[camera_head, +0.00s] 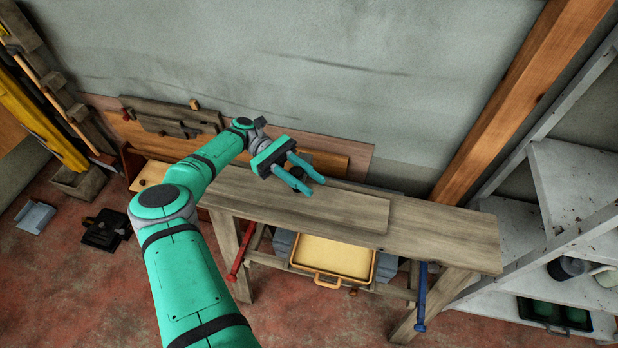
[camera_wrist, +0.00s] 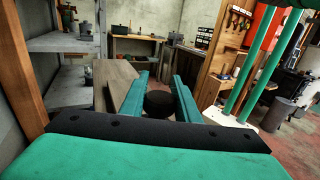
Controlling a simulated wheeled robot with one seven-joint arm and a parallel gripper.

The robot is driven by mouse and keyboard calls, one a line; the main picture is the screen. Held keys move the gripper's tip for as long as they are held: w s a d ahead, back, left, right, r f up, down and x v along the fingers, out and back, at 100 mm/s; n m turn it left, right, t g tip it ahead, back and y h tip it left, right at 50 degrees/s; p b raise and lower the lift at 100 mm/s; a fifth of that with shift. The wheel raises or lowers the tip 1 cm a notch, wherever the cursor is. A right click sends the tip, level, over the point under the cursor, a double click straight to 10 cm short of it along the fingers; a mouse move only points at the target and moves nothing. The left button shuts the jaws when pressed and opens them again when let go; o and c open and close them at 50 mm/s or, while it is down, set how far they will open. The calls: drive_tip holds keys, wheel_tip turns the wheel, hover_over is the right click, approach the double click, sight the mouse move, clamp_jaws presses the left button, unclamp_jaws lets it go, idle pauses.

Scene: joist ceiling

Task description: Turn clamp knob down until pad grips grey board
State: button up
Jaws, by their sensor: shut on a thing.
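My gripper (camera_head: 314,187) is over the left part of the workbench, its two teal fingers reaching right and slightly down. In the wrist view, a dark round knob (camera_wrist: 159,103) sits between the fingers, and they are shut on it. The grey board (camera_head: 350,211) lies flat on the bench top, just below and right of the fingers in the head view. It also shows left of the fingers in the wrist view (camera_wrist: 113,82). The clamp's pad is hidden, so I cannot tell whether it touches the board.
The bench top (camera_head: 445,235) is bare at the right. A red bar (camera_head: 240,252) and a blue bar (camera_head: 420,298) hang at its front. A yellow tray (camera_head: 333,257) sits beneath. White shelves (camera_head: 575,180) and a wooden post (camera_head: 510,110) stand at the right.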

drive_tip(key=shift+s+f+y, duration=0.1)
drive_tip(key=shift+y, duration=0.2)
drive_tip(key=o, duration=1.1)
drive_tip(key=shift+c, duration=0.2)
drive_tip(key=shift+r, duration=0.6)
drive_tip(key=s+r, duration=1.1)
drive_tip(key=s, duration=0.3)
drive_tip(key=shift+a+r, duration=0.3)
drive_tip(key=shift+r, duration=0.1)
